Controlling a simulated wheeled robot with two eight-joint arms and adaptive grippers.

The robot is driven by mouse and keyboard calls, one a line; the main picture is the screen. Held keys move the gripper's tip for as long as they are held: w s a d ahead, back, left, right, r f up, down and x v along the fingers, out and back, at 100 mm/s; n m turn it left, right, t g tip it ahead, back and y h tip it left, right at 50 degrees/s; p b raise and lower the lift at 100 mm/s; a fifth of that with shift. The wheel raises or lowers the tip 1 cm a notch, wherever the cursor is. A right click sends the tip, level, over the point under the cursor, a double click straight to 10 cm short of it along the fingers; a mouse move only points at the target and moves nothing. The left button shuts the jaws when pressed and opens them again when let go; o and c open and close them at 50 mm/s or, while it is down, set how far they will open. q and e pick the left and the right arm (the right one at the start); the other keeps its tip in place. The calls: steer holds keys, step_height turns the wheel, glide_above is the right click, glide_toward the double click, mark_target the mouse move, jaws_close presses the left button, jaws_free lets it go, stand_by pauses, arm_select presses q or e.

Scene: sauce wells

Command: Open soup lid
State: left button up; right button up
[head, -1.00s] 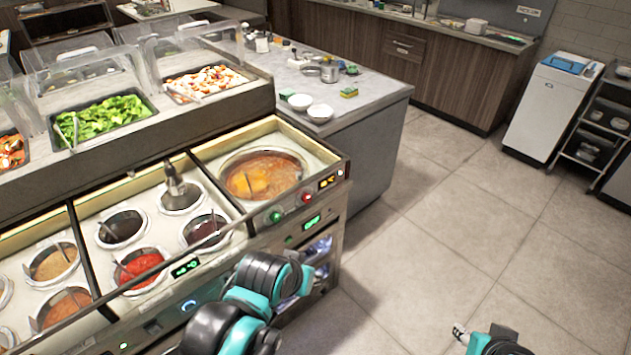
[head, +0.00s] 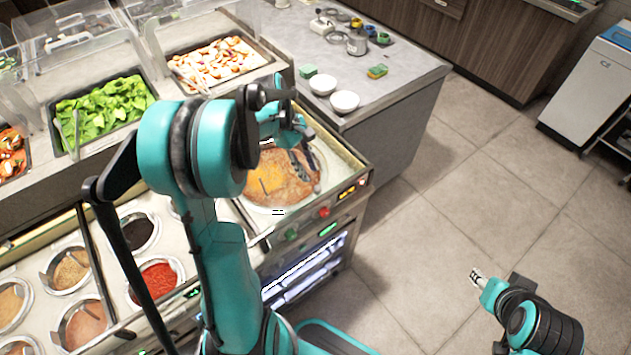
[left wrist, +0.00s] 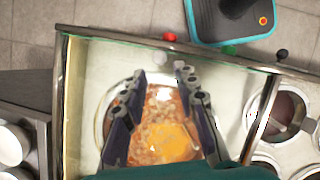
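The soup well (head: 268,207) at the right end of the serving counter holds orange-brown soup (head: 285,182); it also shows in the left wrist view (left wrist: 152,135). A clear lid over it cannot be made out with certainty. My left gripper (head: 306,160) is over the well, pointing down. Whether the fingertips touch anything is unclear. My right arm's tip (head: 476,278) is low at the right, over the floor; its fingers are too small to read.
Small sauce wells (head: 157,277) lie left of the soup. Food trays under clear covers (head: 95,40) stand behind. A grey side counter (head: 400,82) carries white bowls (head: 344,102). A red knob (head: 324,212) is on the front panel.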

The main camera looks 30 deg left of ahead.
mark_target(317, 187)
arm_select(q)
steer(key=b+x, duration=0.1)
steer(key=x, duration=0.5)
steer(key=shift+a+b, duration=0.1)
steer(key=shift+b, duration=0.25)
steer(key=shift+d+f, duration=0.3)
steer(key=shift+f, duration=0.2)
jaws_close()
